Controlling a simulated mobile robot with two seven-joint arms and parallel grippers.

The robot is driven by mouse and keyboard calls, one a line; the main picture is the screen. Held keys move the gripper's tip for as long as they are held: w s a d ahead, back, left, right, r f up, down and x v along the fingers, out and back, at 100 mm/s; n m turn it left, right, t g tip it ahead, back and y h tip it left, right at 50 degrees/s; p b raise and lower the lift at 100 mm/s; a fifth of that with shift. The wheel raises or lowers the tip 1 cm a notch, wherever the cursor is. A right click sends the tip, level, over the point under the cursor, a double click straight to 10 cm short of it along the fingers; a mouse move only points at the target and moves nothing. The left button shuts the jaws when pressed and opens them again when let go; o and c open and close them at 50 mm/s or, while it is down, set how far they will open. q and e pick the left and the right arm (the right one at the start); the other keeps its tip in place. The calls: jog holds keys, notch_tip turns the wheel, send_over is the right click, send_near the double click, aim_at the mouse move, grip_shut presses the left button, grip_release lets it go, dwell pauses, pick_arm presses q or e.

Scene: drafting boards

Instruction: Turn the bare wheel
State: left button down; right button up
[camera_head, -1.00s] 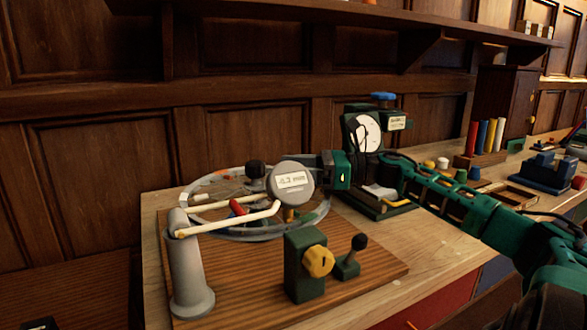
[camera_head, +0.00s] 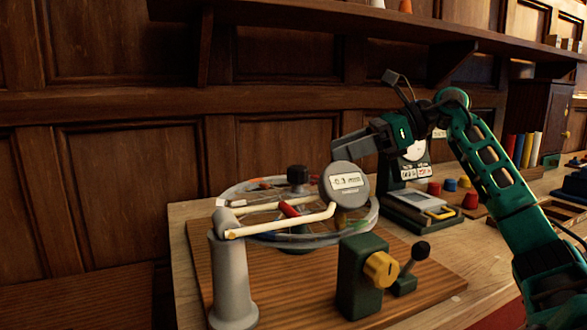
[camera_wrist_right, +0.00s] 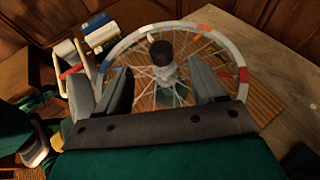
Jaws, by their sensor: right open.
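The bare spoked wheel lies flat above a wooden board, its pale rim (camera_head: 310,240) marked with coloured patches. A black knob (camera_head: 297,174) stands up at its hub. In the right wrist view the rim (camera_wrist_right: 216,42), thin spokes and hub knob (camera_wrist_right: 162,52) show clearly. My right gripper (camera_head: 345,148) is open and empty, above the wheel's right back side in the head view. In the wrist view its fingers (camera_wrist_right: 160,85) are apart, with the hub beyond the gap. My left gripper is out of view.
A grey post (camera_head: 232,275) with cream rods stands at the board's front left. A green block with a yellow knob (camera_head: 381,269) and a small black-knobbed lever (camera_head: 420,251) stand front right. A dial instrument (camera_head: 408,205) is behind on the right. A shelf (camera_head: 350,22) hangs above.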

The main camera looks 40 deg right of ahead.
aim_at(296, 167)
jog(key=p+x, duration=0.1)
jog(key=x, duration=0.8)
jog(key=shift+w, duration=0.15)
jog(key=shift+w+a+f, duration=0.15)
jog(key=shift+w+a, duration=0.15)
jog(key=shift+a, duration=0.05)
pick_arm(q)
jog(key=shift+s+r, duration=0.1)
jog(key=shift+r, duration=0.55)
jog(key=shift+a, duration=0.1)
